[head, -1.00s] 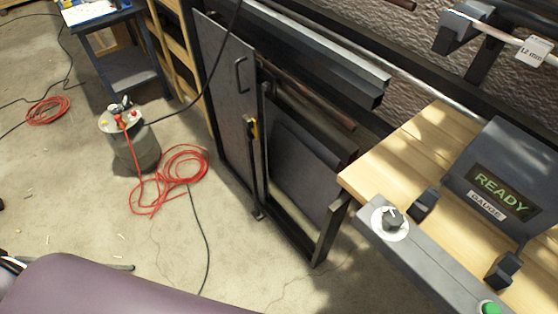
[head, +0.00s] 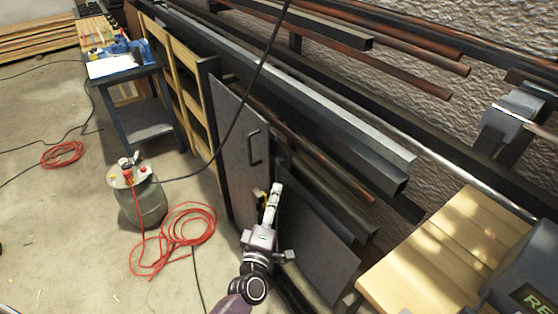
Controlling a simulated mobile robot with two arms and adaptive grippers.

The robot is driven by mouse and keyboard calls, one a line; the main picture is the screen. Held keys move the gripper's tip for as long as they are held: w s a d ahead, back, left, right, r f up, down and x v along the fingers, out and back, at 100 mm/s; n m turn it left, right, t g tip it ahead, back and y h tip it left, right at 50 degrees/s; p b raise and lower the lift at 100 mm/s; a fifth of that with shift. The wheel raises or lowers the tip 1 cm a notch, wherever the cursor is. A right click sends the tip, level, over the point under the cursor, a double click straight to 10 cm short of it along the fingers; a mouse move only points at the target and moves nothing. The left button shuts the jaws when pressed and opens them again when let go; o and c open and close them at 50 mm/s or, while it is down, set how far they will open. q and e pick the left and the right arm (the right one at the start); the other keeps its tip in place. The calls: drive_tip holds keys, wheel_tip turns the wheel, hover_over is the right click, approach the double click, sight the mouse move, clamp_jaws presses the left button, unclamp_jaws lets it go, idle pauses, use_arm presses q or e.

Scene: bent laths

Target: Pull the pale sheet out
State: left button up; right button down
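My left gripper (head: 276,193) is in front of the low rack, beside a small yellow part (head: 263,198) at the near edge of a grey door-like panel (head: 238,137) with a dark handle (head: 255,147). Its fingers show almost in line, so I cannot tell whether they are open, or whether they touch anything. A flat grey sheet (head: 322,252) stands tilted in the rack bay to the right of the gripper. No clearly pale sheet stands out; other sheets behind the panel would be hidden. My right gripper is out of view.
Long metal bars (head: 300,100) lie on the rack above and jut out over the bay. A wooden bench top (head: 440,255) stands at the right. A grey canister (head: 143,200) and a coiled red hose (head: 185,235) are on the floor at left; a black cable hangs across.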

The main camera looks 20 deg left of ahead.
sight(278, 164)
use_arm(q)
drive_tip(key=shift+n+y, duration=0.3)
drive_tip(key=shift+n, duration=0.5)
drive_tip(key=w+r, duration=0.1)
drive_tip(key=w, duration=0.1)
drive_tip(key=w+a+r, duration=0.1)
drive_tip(key=w+r, duration=0.1)
drive_tip(key=w, duration=0.1)
drive_tip(key=w+r, duration=0.1)
drive_tip(key=w, duration=0.2)
drive_tip(key=shift+w+a+r, duration=0.15)
drive_tip(key=shift+a+r, duration=0.05)
drive_tip(key=shift+a, duration=0.15)
clamp_jaws()
